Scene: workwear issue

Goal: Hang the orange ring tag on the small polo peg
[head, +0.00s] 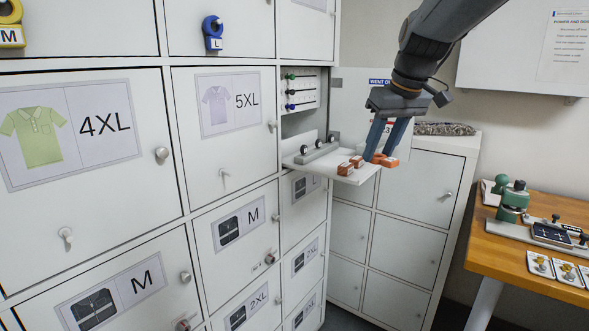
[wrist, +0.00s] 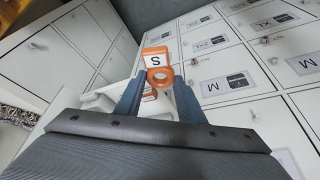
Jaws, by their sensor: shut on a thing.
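The orange ring tag (head: 389,161) is between the fingertips of my gripper (head: 378,154), close to the right end of a small pull-out shelf. In the wrist view the tag (wrist: 156,58) shows a white face with an S, and its ring lies between the blue-grey fingers of my gripper (wrist: 160,76). The gripper is shut on the tag. I cannot tell whether the tag touches the shelf. I cannot pick out the small polo peg in either view. The polo doors in view are marked 4XL (head: 107,123) and 5XL (head: 246,101).
The white shelf (head: 318,170) sticks out from the cabinet and holds orange pieces (head: 350,166) and a grey bar with dark knobs. A blue L tag (head: 213,33) and a yellow M tag (head: 11,25) hang at upper left. Knobs protrude from doors. A wooden bench (head: 520,246) stands right.

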